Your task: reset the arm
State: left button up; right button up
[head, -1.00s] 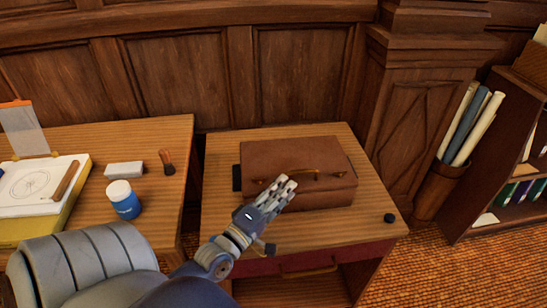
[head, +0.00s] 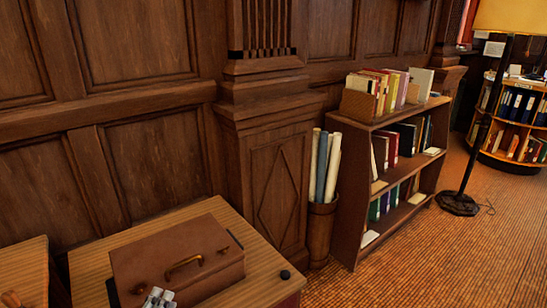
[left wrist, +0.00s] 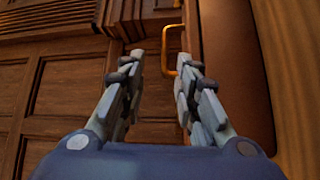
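My left gripper (head: 158,298) shows only as fingertips at the bottom edge of the head view, in front of the brown case (head: 150,262). In the left wrist view my left gripper (left wrist: 160,62) has its two fingers apart with nothing held between them. The case's brass handle (left wrist: 170,50) appears beyond the fingertips, close to the right-hand one. The case (left wrist: 232,70) fills the right side there. The handle (head: 183,263) looks free in the head view. The rest of the left arm is out of the head view, and my right gripper is not in view.
The case lies on a small wooden table (head: 225,215) with a black knob (head: 285,274) at its right corner. A bin of paper rolls (head: 322,225), a bookshelf (head: 350,190) and a floor lamp (head: 480,130) stand to the right. Carpeted floor (head: 440,260) is open at lower right.

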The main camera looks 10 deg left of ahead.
pick_arm(q)
jog(key=d+f+m+g+h, duration=0.1)
jog(key=d+m, duration=0.1)
jog(key=d+f+m+g+h, duration=0.1)
jog(key=d+f+m, duration=0.1)
jog(key=d, duration=0.1)
jog(key=d+f+m+g, duration=0.1)
jog(key=d+f, duration=0.1)
jog(key=shift+d+m+g+h, duration=0.4)
jog(key=s+d+f+m+g, duration=0.6)
jog(key=s+f+m+g, duration=0.1)
jog(key=m, duration=0.2)
jog(key=s+m+g+y, duration=0.2)
jog(key=s+m+g, duration=0.2)
jog(key=s, duration=0.4)
notch_tip(320, 180, down, 26)
jog(key=s+g+p, duration=0.1)
jog(key=s+g, duration=0.1)
jog(key=s+a+f, duration=0.2)
jog(key=s+f, duration=0.5)
jog(key=s, duration=0.1)
jog(key=s+a+f+g+p, duration=0.1)
jog(key=s+a+f, duration=0.1)
jog(key=s+f, duration=0.6)
jog(key=shift+s+f, duration=0.15)
jog(key=shift+s, duration=0.25)
